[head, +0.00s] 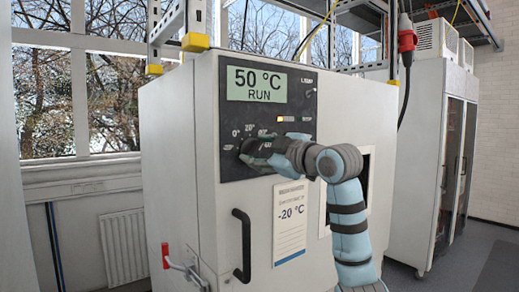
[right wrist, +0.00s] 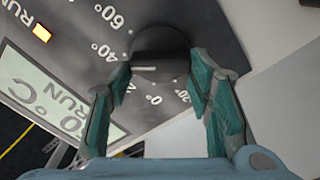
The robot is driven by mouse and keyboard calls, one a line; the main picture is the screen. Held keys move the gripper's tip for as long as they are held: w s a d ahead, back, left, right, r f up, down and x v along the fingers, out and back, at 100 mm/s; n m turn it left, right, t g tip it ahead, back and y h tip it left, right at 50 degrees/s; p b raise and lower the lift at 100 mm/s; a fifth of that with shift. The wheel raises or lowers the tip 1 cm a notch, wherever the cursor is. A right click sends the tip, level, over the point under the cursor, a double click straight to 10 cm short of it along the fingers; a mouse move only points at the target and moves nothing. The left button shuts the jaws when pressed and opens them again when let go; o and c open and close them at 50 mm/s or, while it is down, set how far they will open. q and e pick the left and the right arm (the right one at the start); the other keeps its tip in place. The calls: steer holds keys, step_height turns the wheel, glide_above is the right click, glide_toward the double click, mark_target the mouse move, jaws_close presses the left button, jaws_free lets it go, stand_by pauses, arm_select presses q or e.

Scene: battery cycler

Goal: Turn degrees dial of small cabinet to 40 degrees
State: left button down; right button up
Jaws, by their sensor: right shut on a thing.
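The small cabinet (head: 165,130) is a pale box with a dark control panel. Its display (head: 256,84) reads 50 °C RUN. My right gripper (head: 254,153) is at the panel's lower part and mostly hides the dial in the head view. In the right wrist view the black round dial (right wrist: 160,45) sits between the teal fingers of my right gripper (right wrist: 160,66), which is shut on it. A white mark on the dial points left in that view, near the 40° label (right wrist: 104,51); its exact setting I cannot tell. My left gripper is out of view.
An orange lamp (head: 280,119) is lit on the panel. A black handle (head: 241,245) and a -20 °C sheet (head: 289,221) are on the front below. A red-tipped lever (head: 166,256) sticks out at lower left. A tall glass-door cabinet (head: 449,165) stands at right.

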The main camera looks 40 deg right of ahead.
steer(key=o, duration=1)
steer(key=shift+c, duration=0.2)
steer(key=shift+o, duration=0.9)
steer(key=shift+w, duration=0.15)
steer(key=shift+s, duration=0.25)
steer(key=s, duration=1.1)
steer(key=shift+s, duration=0.15)
steer(key=shift+s, duration=0.1)
